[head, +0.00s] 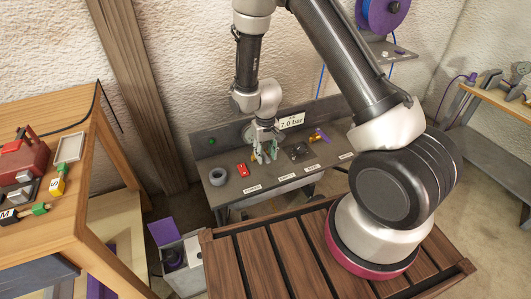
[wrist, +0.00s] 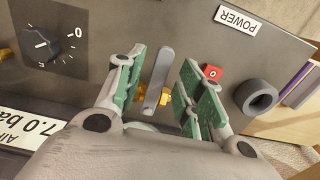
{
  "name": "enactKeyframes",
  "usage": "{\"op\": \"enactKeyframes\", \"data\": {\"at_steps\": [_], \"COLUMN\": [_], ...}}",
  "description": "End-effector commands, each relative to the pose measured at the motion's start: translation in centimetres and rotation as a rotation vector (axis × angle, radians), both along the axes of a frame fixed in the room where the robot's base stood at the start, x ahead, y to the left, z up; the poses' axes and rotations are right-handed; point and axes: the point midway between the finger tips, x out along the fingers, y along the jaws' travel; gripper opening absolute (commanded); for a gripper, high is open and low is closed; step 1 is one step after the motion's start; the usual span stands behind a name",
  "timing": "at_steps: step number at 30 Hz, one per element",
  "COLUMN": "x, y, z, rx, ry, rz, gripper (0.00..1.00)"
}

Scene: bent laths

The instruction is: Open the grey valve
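The grey valve's lever (wrist: 158,80) shows in the wrist view as a flat grey bar with brass parts beside it. It stands between the two fingers of my gripper (wrist: 158,85), with a visible gap on each side. My gripper is open, and its green-padded fingers reach down on both sides of the lever. In the head view my gripper (head: 265,156) is low over the grey bench (head: 232,190). There the valve is mostly hidden by the fingers.
A slatted wooden table (head: 262,262) is in front.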

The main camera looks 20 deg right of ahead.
Motion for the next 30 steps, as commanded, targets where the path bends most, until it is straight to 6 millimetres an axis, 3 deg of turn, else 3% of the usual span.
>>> {"op": "enactKeyframes", "data": {"at_steps": [6,12,23,30], "x": [0.00,0.00,0.01,0.12], "y": [0.00,0.00,-0.09,-0.68], "z": [-0.02,-0.01,0.01,0.00], "rx": [0.000,0.000,0.000,-0.001], "ry": [0.000,0.000,0.000,0.000], "rz": [0.000,0.000,0.015,0.111], "gripper": [0.36,0.00,0.00,0.00]}}
